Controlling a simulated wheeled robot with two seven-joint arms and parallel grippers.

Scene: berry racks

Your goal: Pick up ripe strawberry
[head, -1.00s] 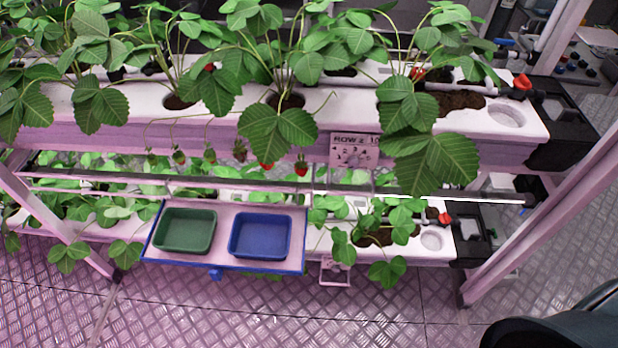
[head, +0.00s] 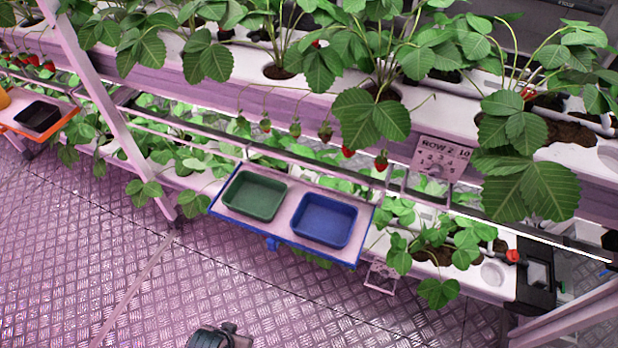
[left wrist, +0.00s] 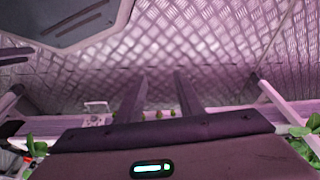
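Several paler, greenish berries (head: 295,128) hang further left in the same row. In the left wrist view, my left gripper (left wrist: 160,92) has its two dark fingers apart, with nothing clearly held between them. Small greenish spots show low in the gap, too small to identify. A dark part at the head view's bottom edge may belong to my left arm. My right gripper is not in view.
A blue-edged shelf (head: 232,212) below the berries holds a green tray (head: 254,195) and a blue tray (head: 325,220), both empty. A slanted rack post (head: 105,105) stands left. An orange-edged shelf with a black tray (head: 38,117) is further left. The floor in front is clear.

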